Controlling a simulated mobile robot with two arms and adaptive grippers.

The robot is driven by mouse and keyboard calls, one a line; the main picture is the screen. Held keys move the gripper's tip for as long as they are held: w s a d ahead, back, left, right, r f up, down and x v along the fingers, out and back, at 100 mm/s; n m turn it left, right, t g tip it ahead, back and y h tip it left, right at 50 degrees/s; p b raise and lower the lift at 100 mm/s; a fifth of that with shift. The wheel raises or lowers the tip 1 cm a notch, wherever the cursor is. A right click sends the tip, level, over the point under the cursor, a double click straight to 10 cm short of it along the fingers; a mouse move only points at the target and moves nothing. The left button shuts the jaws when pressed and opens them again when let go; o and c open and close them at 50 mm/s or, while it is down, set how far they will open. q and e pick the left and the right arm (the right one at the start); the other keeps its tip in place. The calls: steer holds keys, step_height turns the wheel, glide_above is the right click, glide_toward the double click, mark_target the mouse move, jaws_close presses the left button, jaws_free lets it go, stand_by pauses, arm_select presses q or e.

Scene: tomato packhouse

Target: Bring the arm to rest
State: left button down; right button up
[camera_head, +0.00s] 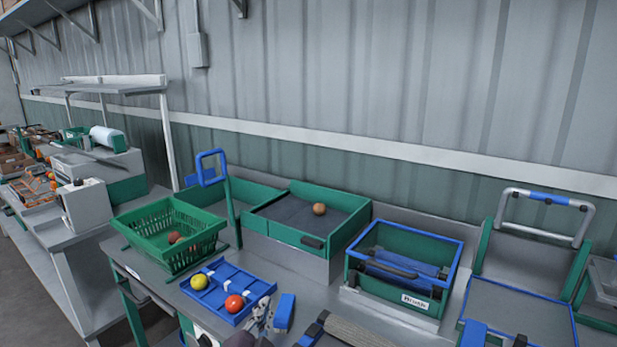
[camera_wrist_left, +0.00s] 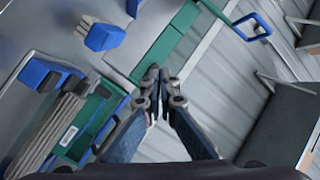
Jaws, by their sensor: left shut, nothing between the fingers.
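My left gripper (camera_head: 264,304) shows at the bottom centre of the head view, over the bench front, just right of the blue tray. In the left wrist view its fingers (camera_wrist_left: 158,76) are together at the tips with nothing between them. Part of the arm behind it is cut off by the lower edge of the head view. My right gripper is in neither view.
The blue divided tray (camera_head: 214,308) holds a yellow and a red tomato. A blue brush (camera_head: 284,312) lies close to the gripper's right. Behind stand a green basket (camera_head: 157,246), a green-sided bin (camera_head: 283,231) and a blue-rimmed crate (camera_head: 431,304).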

arm_select(q)
steer(key=s+a+f+n+g+y, duration=0.2)
steer(key=s+a+f+n+g, duration=0.3)
steer(key=s+f, duration=0.4)
steer(key=s+a+f+n+g, duration=0.1)
steer(key=s+a+f+g, duration=0.2)
steer(key=s, duration=0.7)
steer(key=s+a+f+n+g, duration=0.1)
steer(key=s+f+n+g, duration=0.2)
steer(key=s, duration=0.6)
steer(key=s+a+f+g, duration=0.25)
steer(key=s+f, duration=0.25)
steer(key=s, duration=0.5)
step_height(320, 180, down, 25)
steer(key=s+g, duration=0.1)
steer(key=g, duration=0.1)
steer(key=s+a+f, duration=0.2)
steer(key=s+f, duration=1.5)
steer(key=s, duration=0.1)
steer(key=shift+m+g+h, duration=0.3)
steer(key=shift+g, duration=0.05)
steer(key=shift+f, duration=0.1)
